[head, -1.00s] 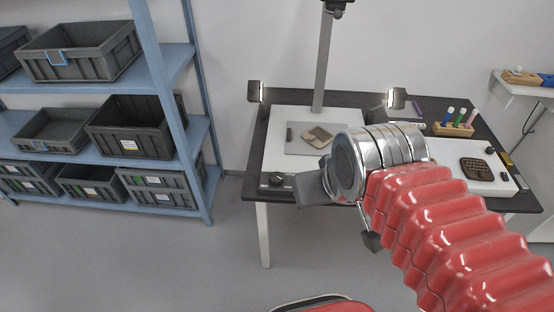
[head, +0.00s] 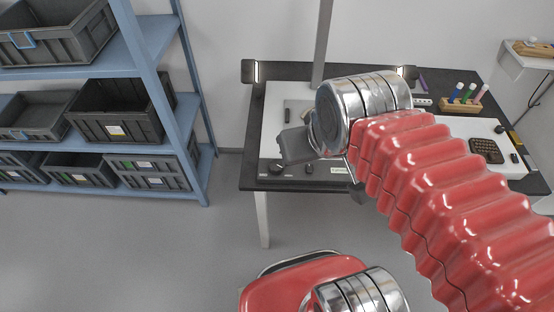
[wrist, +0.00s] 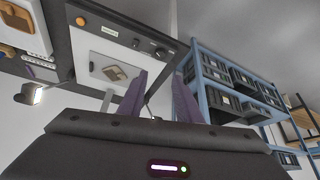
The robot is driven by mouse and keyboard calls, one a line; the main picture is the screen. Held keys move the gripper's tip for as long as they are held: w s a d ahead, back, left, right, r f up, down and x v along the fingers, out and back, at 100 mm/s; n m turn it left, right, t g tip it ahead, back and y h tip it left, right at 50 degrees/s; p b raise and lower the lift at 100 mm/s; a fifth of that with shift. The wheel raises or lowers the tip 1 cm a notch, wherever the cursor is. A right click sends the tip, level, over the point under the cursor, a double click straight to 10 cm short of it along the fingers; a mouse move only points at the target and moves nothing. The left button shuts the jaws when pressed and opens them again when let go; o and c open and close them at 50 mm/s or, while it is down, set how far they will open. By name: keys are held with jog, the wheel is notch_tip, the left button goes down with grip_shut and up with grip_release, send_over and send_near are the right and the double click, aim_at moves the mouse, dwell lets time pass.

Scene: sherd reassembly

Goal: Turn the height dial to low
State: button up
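The white copy-stand base (head: 270,125) on the desk has a front strip with two dark dials, a left dial (head: 276,168) and a smaller right dial (head: 309,169). In the wrist view the strip shows a larger dial (wrist: 160,52), a smaller dial (wrist: 136,43) and an orange button (wrist: 80,21). I cannot read which one is the height dial or its setting. My gripper (head: 293,146) hangs over the base, just behind the dials in the picture, hiding most of the grey plate. In the wrist view its two fingers (wrist: 158,80) are apart with nothing between them.
A grey column rises behind the base, between two lamps (head: 250,71). A white board with a dark gridded piece (head: 487,151) and a pen rack (head: 462,100) are on the right. Blue shelving (head: 150,45) with grey bins stands left.

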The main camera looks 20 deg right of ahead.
jog(key=shift+o, duration=1.4)
jog(key=shift+w, duration=0.15)
jog(key=o, duration=0.3)
jog(key=shift+w+a+n, duration=0.25)
jog(key=shift+w+n, duration=0.25)
jog(key=shift+n, duration=0.4)
jog(key=n+g, duration=0.6)
jog(key=n, duration=1.9)
send_over(276, 165)
notch_tip(276, 165, down, 14)
jog(key=shift+r, duration=0.25)
jog(key=shift+w, duration=0.1)
jog(key=shift+f, duration=0.1)
notch_tip(276, 165, down, 14)
jog(key=shift+r, duration=0.15)
